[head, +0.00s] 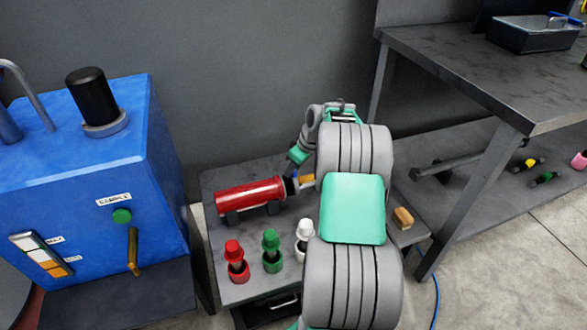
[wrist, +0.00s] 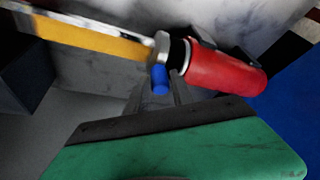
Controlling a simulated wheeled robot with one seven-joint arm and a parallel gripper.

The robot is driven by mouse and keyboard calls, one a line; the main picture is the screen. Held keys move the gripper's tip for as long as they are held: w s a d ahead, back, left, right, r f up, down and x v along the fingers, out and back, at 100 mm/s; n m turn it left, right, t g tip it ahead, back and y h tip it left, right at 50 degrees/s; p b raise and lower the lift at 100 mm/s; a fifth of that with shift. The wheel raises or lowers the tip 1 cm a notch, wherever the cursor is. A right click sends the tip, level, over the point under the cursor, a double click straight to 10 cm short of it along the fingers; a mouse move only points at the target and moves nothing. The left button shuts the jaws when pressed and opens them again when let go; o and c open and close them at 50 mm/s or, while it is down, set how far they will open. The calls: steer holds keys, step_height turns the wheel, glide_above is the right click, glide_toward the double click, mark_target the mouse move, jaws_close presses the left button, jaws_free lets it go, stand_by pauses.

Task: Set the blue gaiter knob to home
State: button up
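Red (head: 236,262), green (head: 271,252) and white (head: 304,240) gaiter knobs stand in a row on the dark bench. I see no whole blue gaiter knob beside them; my arm covers the bench right of the white one. A small blue cylinder (wrist: 160,79) shows in the wrist view near the collar of a red cylinder (wrist: 226,68); I cannot tell if it is the knob. My gripper (head: 292,178) is by the right end of this red cylinder. In the wrist view its fingers are foreshortened, and their opening is unclear.
The red cylinder (head: 250,195) lies on supports behind the knobs. A yellow bar (wrist: 95,38) extends from its collar end. A blue cabinet (head: 90,190) stands left and a tall dark workbench (head: 470,60) right. A tan block (head: 402,218) sits right of my arm.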

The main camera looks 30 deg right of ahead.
jaws_close()
stand_by(1.0)
